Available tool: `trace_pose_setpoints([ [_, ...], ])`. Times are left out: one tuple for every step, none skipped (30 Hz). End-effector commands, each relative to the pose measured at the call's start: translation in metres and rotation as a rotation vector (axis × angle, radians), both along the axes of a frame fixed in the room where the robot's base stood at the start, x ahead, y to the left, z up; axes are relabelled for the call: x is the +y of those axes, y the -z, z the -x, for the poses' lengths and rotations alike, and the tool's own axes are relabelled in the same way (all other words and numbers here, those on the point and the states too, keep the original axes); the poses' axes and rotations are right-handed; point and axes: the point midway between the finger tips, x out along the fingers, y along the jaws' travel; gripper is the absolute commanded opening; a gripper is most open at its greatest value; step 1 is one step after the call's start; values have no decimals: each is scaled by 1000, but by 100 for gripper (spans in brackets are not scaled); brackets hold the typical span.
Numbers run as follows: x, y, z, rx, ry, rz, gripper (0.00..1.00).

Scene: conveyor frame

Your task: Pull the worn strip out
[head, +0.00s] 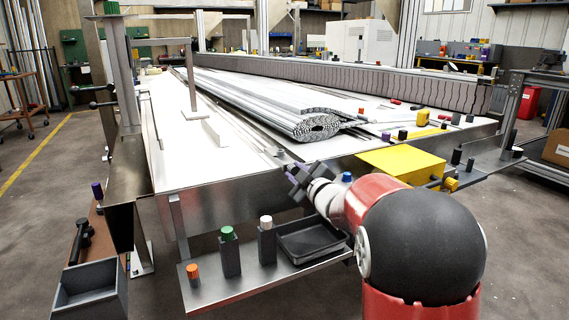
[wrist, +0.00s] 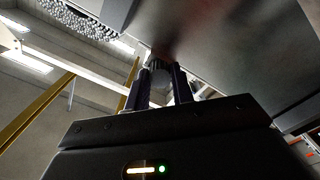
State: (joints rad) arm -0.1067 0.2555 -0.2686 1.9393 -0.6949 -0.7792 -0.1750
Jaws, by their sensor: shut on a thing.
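My gripper (head: 290,172) is at the near edge of the conveyor frame (head: 215,210), low in front of the white bed. In the wrist view its two dark fingers (wrist: 161,88) are shut on a small grey piece (wrist: 159,76), which I take to be the end of the worn strip. The fingers and the dark, blurred area above them hide most of it. In the head view a narrow strip line (head: 240,133) runs back along the bed from near the gripper. I cannot tell how far the strip sits in its channel.
A rolled grey chain belt (head: 313,126) lies on the bed behind my gripper. A yellow box (head: 400,161) stands right. A grey bin (head: 90,290) is lower left.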

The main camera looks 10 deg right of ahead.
Motion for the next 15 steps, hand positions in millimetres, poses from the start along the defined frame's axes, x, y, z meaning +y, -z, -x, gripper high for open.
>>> trace_pose_setpoints([
  [0, 0, 1, 0, 0, 0, 0],
  [0, 0, 1, 0, 0, 0, 0],
  [-1, 0, 1, 0, 0, 0, 0],
  [-1, 0, 2, 0, 0, 0, 0],
  [-2, 0, 4, -1, 1, 0, 0],
  [-3, 0, 6, -1, 1, 0, 0],
  [-4, 0, 9, -1, 1, 0, 0],
  [-4, 0, 11, -1, 1, 0, 0],
  [-5, 0, 14, -1, 1, 0, 0],
  [-6, 0, 16, -1, 1, 0, 0],
  [-7, 0, 19, -1, 1, 0, 0],
  [-8, 0, 22, -2, 1, 0, 0],
  [-8, 1, 24, -1, 1, 0, 0],
  [-9, 1, 27, -1, 1, 0, 0],
  [-10, 0, 30, -2, 1, -1, 0],
])
